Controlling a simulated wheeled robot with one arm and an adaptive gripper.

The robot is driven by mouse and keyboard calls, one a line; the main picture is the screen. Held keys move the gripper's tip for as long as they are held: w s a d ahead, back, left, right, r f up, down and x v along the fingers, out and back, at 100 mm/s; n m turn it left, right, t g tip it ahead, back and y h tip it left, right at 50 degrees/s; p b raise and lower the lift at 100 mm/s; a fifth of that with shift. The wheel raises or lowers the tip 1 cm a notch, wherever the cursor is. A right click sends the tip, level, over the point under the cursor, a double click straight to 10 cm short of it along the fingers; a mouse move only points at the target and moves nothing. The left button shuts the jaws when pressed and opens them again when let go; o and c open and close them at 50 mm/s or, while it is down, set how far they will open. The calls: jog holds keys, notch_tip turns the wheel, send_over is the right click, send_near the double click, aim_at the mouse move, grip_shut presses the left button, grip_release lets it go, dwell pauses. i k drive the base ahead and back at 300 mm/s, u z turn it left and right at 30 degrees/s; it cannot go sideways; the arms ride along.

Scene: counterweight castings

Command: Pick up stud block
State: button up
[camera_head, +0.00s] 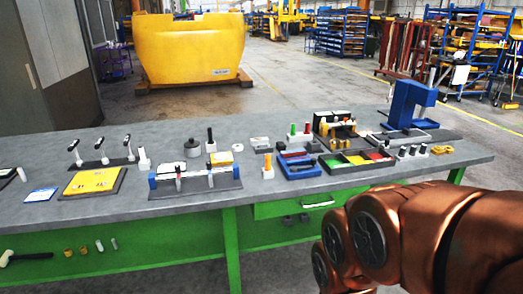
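Several small blocks with upright pins stand on the grey workbench (110,211), and I cannot tell for certain which is the stud block. A light grey block with dark-topped studs (412,152) sits at the right of the bench. A pale block with one orange peg (268,171) stands near the middle. A block with a green and a red peg (299,136) stands behind it. My copper arm fills the lower right, in front of the bench. My gripper is not visible.
A blue press-like stand (405,104) rises at the back right. A tray with coloured compartments (357,161) lies in front of it. A long fixture (196,180) and a yellow plate (93,181) lie further left. Some bare bench top shows along the front edge.

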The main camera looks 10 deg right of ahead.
aim_at(263, 149)
jog(key=k, duration=1.25)
jog(key=z, duration=0.6)
jog(key=i, duration=2.35)
jog(key=u, duration=1.45)
jog(key=i, duration=0.8)
jog(key=u, duration=0.85)
